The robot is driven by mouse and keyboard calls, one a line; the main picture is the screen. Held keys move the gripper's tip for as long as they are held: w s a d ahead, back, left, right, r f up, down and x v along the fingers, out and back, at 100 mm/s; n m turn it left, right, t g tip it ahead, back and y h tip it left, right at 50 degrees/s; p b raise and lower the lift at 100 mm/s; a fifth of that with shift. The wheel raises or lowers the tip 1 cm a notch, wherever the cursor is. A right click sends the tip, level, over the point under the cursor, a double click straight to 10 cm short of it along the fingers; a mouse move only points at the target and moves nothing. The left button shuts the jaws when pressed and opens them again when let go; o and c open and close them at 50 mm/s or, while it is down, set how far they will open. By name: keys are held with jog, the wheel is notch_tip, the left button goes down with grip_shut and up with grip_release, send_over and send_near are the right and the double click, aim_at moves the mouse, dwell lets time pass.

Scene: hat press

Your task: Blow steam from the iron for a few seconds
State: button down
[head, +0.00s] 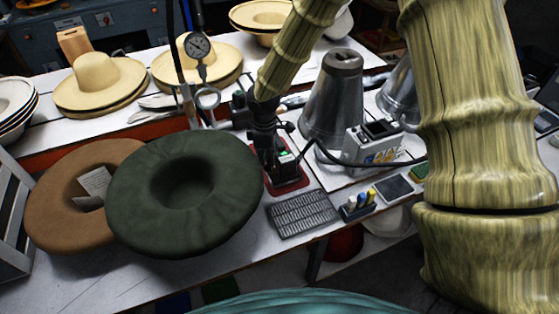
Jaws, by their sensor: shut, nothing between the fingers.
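My gripper (276,168) is dark and reaches down from the end of my patterned arm, in the middle of the head view. It is shut with nothing held. Right at its fingers is a small dark thing with a white and green top (287,157), on a red base or pad (290,184). This may be the iron, but my gripper hides much of it and I cannot tell its shape or whether the fingers touch it. No steam shows.
A dark green hat (225,215) and a brown hat (50,212) lie left of my gripper. A pressure gauge (198,46) stands behind.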

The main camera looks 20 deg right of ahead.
jog(key=shift+f+b, duration=0.45)
jog(key=shift+f, duration=0.75)
dwell(0.4)
jog(key=shift+r+p, duration=2.9)
jog(key=shift+r, duration=0.65)
